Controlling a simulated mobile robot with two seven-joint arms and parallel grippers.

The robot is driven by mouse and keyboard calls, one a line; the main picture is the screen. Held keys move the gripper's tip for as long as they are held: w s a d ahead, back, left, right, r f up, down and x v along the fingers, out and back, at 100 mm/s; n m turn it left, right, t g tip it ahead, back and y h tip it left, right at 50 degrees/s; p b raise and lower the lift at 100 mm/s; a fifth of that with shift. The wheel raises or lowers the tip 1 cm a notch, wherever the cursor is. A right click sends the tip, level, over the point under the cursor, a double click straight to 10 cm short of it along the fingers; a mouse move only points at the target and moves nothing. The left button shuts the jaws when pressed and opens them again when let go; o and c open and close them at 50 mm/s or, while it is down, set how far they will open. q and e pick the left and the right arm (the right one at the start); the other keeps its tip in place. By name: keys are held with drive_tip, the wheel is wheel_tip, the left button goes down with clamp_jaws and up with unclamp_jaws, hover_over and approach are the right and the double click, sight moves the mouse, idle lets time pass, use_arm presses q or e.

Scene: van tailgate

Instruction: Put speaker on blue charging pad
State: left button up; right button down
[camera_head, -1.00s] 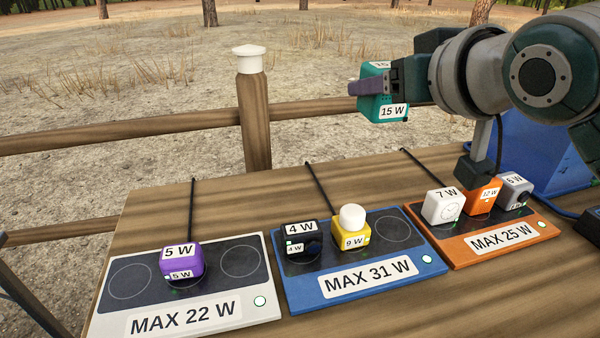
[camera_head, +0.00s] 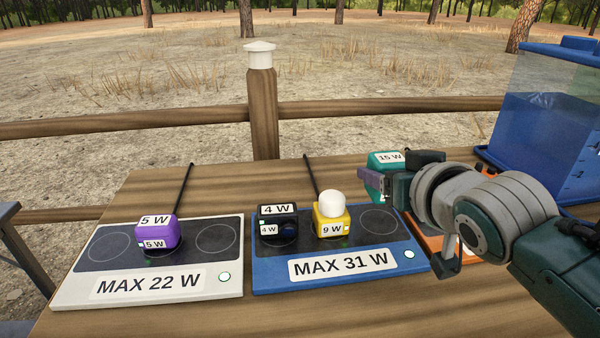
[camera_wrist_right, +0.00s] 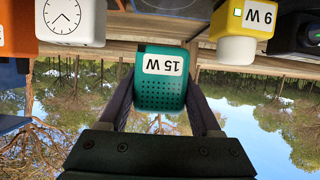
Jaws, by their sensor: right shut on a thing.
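The teal speaker (camera_head: 386,160) is marked 15 W and has a dotted grille. My right gripper (camera_head: 376,178) is shut on it and holds it near the far right corner of the blue charging pad. In the right wrist view the speaker (camera_wrist_right: 162,85) sits between both fingers of the gripper (camera_wrist_right: 160,100). The blue charging pad (camera_head: 275,277), labelled MAX 31 W, carries a black 4 W device (camera_head: 279,224) on its left circle and a yellow 9 W lamp (camera_head: 331,218) on its middle circle. Its right circle is bare. My left gripper is not in view.
A white pad (camera_head: 70,288), MAX 22 W, holds a purple 5 W device (camera_head: 156,233) in its middle. An orange pad (camera_head: 431,238) is mostly hidden behind my right arm. A white clock (camera_wrist_right: 70,20) shows in the wrist view. A blue container (camera_head: 540,135) stands at right.

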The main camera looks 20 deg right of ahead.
sight(379, 221)
drive_tip(key=shift+f+b, duration=0.9)
drive_tip(key=shift+f, duration=1.6)
drive_tip(key=shift+f, duration=0.1)
drive_tip(key=c, duration=0.5)
unclamp_jaws()
drive_tip(key=shift+f, duration=0.1)
drive_tip(key=shift+c, duration=0.2)
drive_tip(key=o, duration=0.5)
drive_tip(key=shift+c, duration=0.2)
